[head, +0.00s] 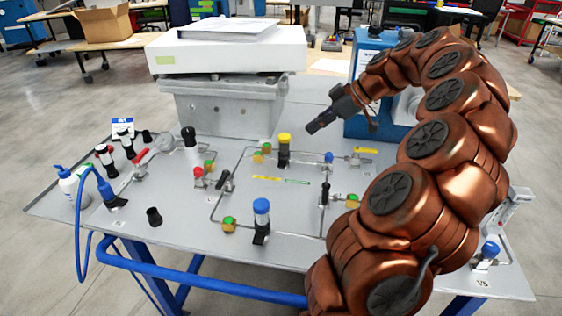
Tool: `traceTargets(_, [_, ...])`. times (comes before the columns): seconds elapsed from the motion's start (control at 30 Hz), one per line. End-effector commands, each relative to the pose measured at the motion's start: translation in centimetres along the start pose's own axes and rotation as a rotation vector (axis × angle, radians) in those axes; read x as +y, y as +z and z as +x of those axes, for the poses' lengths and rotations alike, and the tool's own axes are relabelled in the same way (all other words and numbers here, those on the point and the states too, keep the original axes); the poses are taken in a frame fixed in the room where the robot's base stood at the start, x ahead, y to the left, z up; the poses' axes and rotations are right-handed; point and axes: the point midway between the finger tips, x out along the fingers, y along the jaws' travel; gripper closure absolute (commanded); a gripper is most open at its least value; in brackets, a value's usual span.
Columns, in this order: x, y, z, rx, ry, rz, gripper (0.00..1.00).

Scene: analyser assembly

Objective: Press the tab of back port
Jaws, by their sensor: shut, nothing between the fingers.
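My gripper (314,127) is shut and empty. It hangs in the air above the back part of the grey panel table (310,215), up and to the right of the yellow-capped black fitting (284,148). I cannot tell its exact height, and I see no contact with any fitting. A blue-capped fitting (261,214) stands nearer the front, and a smaller blue-topped one (328,158) stands on the pipe line to the right. No part clearly labelled as the back port or its tab can be made out at this size.
A white box (228,52) on a grey block (223,105) stands at the back. A blue unit (372,90) is behind my arm. Thin pipes with valves and gauges cross the panel. A squeeze bottle (72,185) and blue hose (78,215) are at the left.

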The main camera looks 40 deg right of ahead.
Motion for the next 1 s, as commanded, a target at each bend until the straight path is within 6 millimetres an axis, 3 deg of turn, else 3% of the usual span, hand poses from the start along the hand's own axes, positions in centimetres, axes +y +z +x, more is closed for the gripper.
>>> traceTargets(0.53, [0.1, 0.1, 0.7, 0.001, 0.001, -0.002, 1.00])
traceTargets(1.0, [0.0, 0.1, 7.6, 0.000, -0.005, 0.001, 1.00])
